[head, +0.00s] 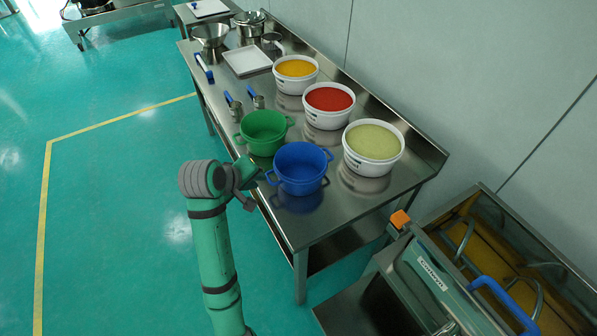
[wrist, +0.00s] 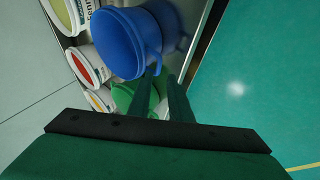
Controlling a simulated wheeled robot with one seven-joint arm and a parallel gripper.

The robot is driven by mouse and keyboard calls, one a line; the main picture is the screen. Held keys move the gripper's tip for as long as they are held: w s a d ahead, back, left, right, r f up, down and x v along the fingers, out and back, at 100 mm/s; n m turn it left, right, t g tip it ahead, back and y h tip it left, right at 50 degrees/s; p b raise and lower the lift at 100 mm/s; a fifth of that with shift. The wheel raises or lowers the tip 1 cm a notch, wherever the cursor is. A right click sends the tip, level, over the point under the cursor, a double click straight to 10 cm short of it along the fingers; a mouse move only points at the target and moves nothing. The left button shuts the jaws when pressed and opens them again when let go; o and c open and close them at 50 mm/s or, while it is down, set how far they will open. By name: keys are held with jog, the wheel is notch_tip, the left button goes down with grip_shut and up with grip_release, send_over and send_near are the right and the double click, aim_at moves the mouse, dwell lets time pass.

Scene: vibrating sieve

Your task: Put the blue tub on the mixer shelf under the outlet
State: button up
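The blue tub (head: 301,168) stands upright and empty near the front edge of the steel table, with a handle on each side. My gripper (head: 262,178) is at its left side, close to the left handle. In the wrist view the blue tub (wrist: 122,42) fills the upper middle. My gripper's two fingers (wrist: 165,82) stand apart there, with their tips at the tub's handle (wrist: 154,62). I cannot tell whether the handle lies between them. A steel machine (head: 425,275) stands at the lower right, with a low steel surface (head: 365,308) beside it; its outlet is not clearly visible.
A green tub (head: 262,133) stands just left of the blue one. White tubs of yellow (head: 296,68), red (head: 329,98) and pale green (head: 373,142) contents stand behind. A white tray (head: 247,60) and scoops (head: 233,108) lie farther back. The left floor is clear.

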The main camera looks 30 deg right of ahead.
aim_at(269, 181)
jog(key=shift+x, duration=4.15)
jog(key=shift+s+d, duration=0.1)
grip_shut()
